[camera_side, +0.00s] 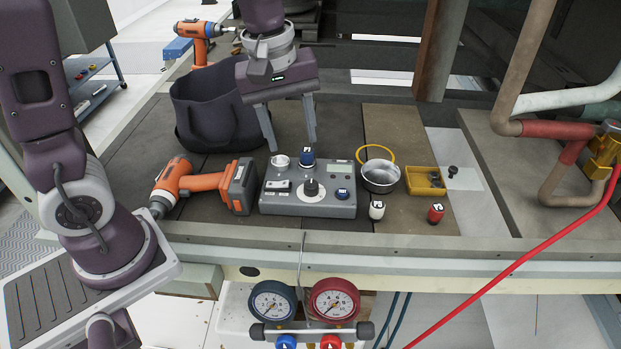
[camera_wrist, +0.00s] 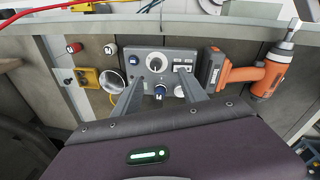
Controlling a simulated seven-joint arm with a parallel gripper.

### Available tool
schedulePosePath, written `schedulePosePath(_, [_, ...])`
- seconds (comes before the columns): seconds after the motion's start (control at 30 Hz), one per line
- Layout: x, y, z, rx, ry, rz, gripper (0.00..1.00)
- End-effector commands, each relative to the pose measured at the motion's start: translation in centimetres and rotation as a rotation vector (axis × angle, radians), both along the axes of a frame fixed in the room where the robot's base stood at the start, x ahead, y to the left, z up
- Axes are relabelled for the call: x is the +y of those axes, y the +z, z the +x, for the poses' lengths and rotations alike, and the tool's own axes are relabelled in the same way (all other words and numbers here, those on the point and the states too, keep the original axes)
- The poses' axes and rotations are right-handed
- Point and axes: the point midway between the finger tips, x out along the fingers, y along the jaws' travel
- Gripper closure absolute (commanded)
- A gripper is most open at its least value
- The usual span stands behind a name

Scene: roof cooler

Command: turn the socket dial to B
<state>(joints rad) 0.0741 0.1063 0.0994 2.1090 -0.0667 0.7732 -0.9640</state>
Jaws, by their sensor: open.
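A grey control box (camera_side: 283,207) lies on the dark deck. On its front middle is a black round dial (camera_side: 311,187) on a pale disc; its letters are too small to read. At the back edge are a white round socket (camera_side: 281,161) and a blue capped plug (camera_side: 307,157). In the wrist view the box (camera_wrist: 139,57) shows the dial (camera_wrist: 155,64) and the blue plug (camera_wrist: 159,92). My gripper (camera_side: 292,146) is open and empty, above the back of the box. In the wrist view its fingers (camera_wrist: 160,76) straddle the blue plug, with no clear contact.
An orange drill (camera_side: 205,184) lies left of the box, a dark bag (camera_side: 213,107) behind it. Right are a metal cup (camera_side: 380,177), a yellow tray (camera_side: 424,181), a white cap (camera_side: 376,210) and a red cap (camera_side: 436,214). Pressure gauges (camera_side: 305,303) hang at the front edge.

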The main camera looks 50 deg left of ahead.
Motion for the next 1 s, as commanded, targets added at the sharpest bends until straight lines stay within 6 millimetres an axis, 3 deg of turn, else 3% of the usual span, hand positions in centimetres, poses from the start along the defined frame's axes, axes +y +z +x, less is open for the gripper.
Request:
schedulePosePath(0.03, [0.0,-2.2,1.5,0.048,0.099,-0.006,0.5])
schedulePosePath(0.1, [0.1,-4.4,3.0,0.087,0.223,-0.009,0.5])
schedulePosePath(0.2, [0.2,-6.3,4.1,0.115,0.32,-0.009,0.5])
schedulePosePath(0.53, [0.2,-12.0,4.4,0.125,0.346,-0.009,0.5])
schedulePosePath(0.7, [0.2,-13.6,4.5,0.121,0.345,-0.01,0.5])
schedulePosePath(0.93, [0.2,-13.7,4.5,0.12,0.344,-0.01,0.5])
schedulePosePath(1.0, [0.2,-13.7,4.5,0.12,0.344,-0.01,0.64])
